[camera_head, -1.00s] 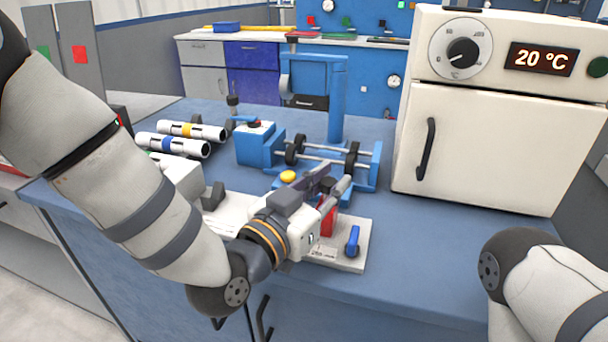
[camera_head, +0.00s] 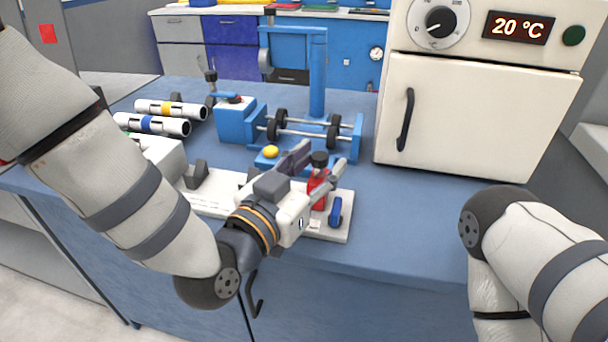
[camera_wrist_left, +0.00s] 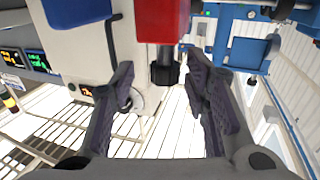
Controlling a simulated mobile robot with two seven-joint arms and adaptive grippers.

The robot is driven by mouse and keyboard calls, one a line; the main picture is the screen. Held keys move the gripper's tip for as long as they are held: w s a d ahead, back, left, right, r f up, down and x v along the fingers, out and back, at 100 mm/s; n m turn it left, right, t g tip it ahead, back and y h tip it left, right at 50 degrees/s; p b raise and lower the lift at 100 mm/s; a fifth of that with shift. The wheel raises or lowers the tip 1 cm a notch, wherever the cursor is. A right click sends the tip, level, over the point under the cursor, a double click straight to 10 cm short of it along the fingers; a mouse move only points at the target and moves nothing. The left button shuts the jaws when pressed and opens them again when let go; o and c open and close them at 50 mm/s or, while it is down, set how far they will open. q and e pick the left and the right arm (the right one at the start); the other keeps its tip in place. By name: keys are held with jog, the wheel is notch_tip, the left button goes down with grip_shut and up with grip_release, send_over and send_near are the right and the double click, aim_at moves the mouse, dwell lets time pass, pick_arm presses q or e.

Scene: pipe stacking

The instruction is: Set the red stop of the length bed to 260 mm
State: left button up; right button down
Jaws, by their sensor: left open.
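The length bed (camera_head: 215,192) is a long pale plate near the front edge of the blue bench. The red stop (camera_head: 317,187), a red block with a black knob on top, stands near its right end. A blue lever (camera_head: 335,212) is at the bed's right end. My left gripper (camera_head: 318,164) is open, with its fingers on either side of the black knob. In the left wrist view, the red stop (camera_wrist_left: 168,22) and its knob show ahead of the open fingers, with a gap visible. The bed's scale is too small to read. My right gripper is out of view.
A blue roller fixture (camera_head: 318,122) stands behind the bed, with a yellow button (camera_head: 270,152) between them. White pipes with yellow (camera_head: 172,108) and blue (camera_head: 152,124) bands lie at left. A white oven (camera_head: 450,115) stands at right. The bench's front right is clear.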

pick_arm(q)
jog(key=v, duration=1)
